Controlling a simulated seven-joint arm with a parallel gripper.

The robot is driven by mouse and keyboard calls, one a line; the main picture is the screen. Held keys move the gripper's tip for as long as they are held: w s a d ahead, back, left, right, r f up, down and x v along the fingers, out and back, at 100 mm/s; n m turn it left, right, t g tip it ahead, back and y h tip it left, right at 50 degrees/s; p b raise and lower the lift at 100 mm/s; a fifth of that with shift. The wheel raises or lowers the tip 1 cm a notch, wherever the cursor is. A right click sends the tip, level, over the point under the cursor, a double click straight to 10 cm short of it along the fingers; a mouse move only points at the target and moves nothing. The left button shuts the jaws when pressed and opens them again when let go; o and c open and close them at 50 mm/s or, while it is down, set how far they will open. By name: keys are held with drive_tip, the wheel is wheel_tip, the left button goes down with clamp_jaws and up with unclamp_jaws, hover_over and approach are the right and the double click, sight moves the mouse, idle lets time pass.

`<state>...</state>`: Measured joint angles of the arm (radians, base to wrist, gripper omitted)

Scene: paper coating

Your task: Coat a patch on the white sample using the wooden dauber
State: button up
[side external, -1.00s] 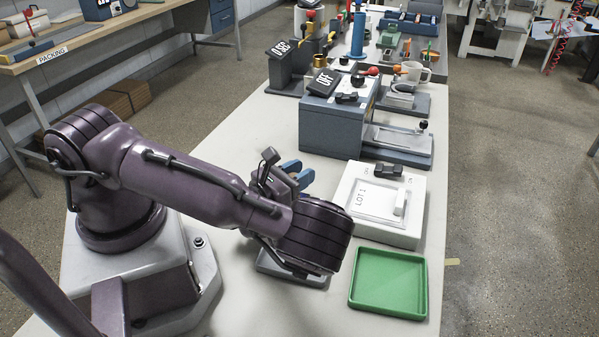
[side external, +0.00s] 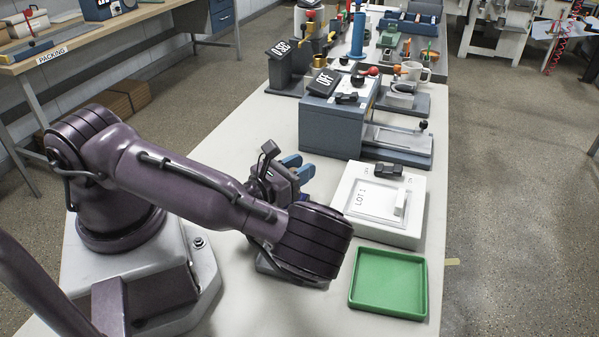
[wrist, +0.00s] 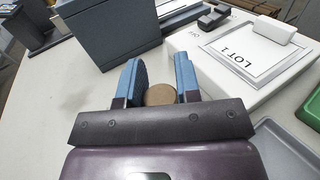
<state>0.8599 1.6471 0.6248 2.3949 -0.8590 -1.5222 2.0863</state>
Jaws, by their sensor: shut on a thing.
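The white LOT 1 sample (side external: 376,203) lies flat in a pale block to the right of my gripper in the side view; it also shows at upper right in the wrist view (wrist: 240,52). My gripper (side external: 299,170) has blue fingers and is over the table, left of that block. In the wrist view, my fingers (wrist: 160,86) are on either side of a round, tan wooden end (wrist: 160,95), which appears to be the dauber. My gripper is shut on it. The rest of the dauber is hidden, and it does not show in the side view.
A small white bar (side external: 400,203) stands on the sample's right side, and a black clip (side external: 388,170) on the block's back edge. A green tray (side external: 389,312) is in front. A grey tray (wrist: 285,150) is partly visible. A grey box (side external: 330,129) stands behind.

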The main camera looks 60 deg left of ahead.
drive_tip(key=shift+r, duration=2.75)
